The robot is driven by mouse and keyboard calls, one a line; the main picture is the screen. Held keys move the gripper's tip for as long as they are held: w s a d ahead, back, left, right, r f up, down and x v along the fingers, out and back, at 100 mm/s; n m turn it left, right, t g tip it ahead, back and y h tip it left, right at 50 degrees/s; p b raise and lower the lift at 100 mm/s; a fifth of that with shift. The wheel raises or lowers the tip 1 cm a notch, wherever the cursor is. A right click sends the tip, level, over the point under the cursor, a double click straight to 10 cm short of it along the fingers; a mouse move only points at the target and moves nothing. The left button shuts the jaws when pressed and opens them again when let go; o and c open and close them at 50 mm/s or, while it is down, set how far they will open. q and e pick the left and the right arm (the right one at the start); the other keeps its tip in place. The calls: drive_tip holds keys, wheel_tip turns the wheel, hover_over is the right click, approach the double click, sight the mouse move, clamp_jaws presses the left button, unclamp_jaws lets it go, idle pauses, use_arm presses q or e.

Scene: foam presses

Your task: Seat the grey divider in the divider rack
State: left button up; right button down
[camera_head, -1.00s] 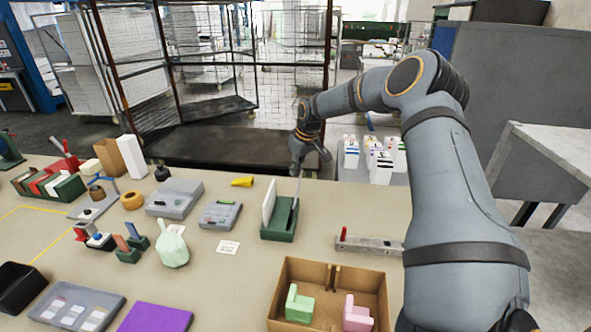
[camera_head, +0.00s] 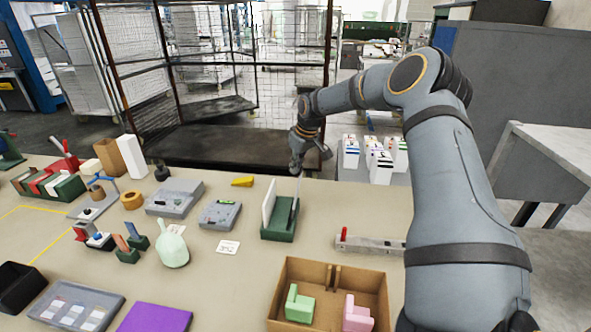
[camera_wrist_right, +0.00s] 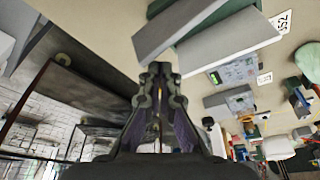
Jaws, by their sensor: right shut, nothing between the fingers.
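The green divider rack (camera_head: 279,232) stands on the table at the middle of the head view. A white panel (camera_head: 268,203) stands upright at its left side. A thin grey divider (camera_head: 294,213) shows at its right side, though how deep it sits is hard to tell. In the right wrist view the grey divider (camera_wrist_right: 172,34) lies beside the paler panel (camera_wrist_right: 228,42), just beyond the fingertips. My right gripper (camera_head: 297,172) is above the rack's right side. It is shut and empty, and its closed fingers show in the wrist view (camera_wrist_right: 160,70). My left gripper is out of view.
A cardboard box (camera_head: 327,262) with green and pink foam pieces stands in front of the rack. A metal bar with a red handle (camera_head: 368,244) lies to the right.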

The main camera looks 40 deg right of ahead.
drive_tip(key=v, duration=1.3)
drive_tip(key=shift+r, duration=0.25)
